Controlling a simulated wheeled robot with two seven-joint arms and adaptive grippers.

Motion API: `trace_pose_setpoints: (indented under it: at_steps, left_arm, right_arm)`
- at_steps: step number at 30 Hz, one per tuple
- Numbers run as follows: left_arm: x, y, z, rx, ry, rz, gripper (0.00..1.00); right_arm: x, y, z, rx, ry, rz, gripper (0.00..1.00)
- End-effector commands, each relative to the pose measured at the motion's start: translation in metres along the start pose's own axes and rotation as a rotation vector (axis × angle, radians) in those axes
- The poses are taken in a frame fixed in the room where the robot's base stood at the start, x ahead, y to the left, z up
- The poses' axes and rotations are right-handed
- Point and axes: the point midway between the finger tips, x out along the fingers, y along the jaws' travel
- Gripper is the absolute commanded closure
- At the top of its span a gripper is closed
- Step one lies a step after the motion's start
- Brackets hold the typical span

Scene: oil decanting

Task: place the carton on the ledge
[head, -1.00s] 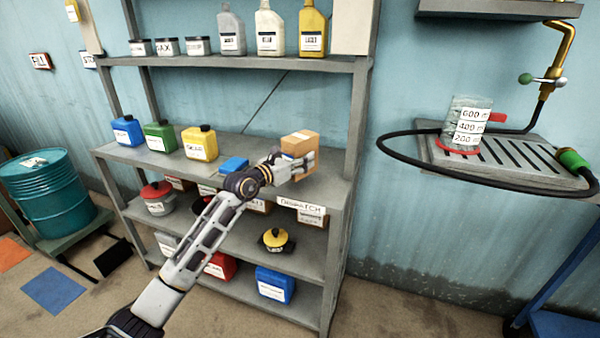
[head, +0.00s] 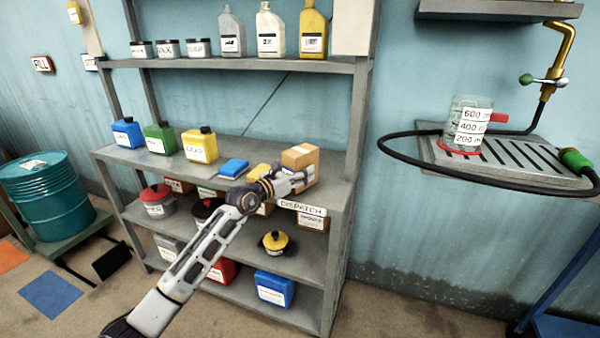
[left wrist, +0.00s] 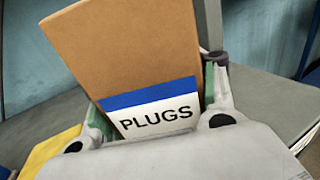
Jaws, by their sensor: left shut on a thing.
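The carton (head: 301,157) is a brown box at the right end of the shelf's middle board. In the left wrist view the carton (left wrist: 130,50) fills the space between the fingers and shows a blue and white label reading PLUGS. My left gripper (head: 299,179) is shut on it. The ledge (head: 328,190) is the grey board above the DISPATCH label (head: 302,208). The carton is at or just above the board; I cannot tell whether its base touches, as the gripper hides it. My right gripper is not in view.
A blue item (head: 233,168) and a yellow item (head: 259,171) lie left of the carton. Blue, green and yellow (head: 200,145) cans stand further left. A shelf post (head: 358,130) rises close on the right. Bottles stand on the upper board (head: 240,63).

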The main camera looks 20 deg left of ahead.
Motion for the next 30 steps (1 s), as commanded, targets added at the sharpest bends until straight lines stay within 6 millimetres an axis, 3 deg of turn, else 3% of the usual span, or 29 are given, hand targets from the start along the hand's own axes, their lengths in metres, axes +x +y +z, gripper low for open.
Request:
trace_pose_setpoints:
  at_steps: [9, 10, 15, 30]
  left_arm:
    - [-0.0001, 0.0000, -0.0008, 0.000, -0.002, 0.000, 0.77]
    - [0.0000, -0.0001, -0.0019, 0.000, 0.000, 0.000, 0.41]
    - [0.0000, -0.0001, -0.0017, -0.001, 0.000, 0.000, 0.19]
    - [-0.0009, 0.0000, 0.0012, -0.001, -0.001, 0.000, 0.18]
  right_arm:
    - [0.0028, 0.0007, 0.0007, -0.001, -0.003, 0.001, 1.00]
    - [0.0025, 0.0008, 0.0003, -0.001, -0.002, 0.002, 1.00]
    - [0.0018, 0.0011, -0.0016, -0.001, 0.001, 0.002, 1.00]
    - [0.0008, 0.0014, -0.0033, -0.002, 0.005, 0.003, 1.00]
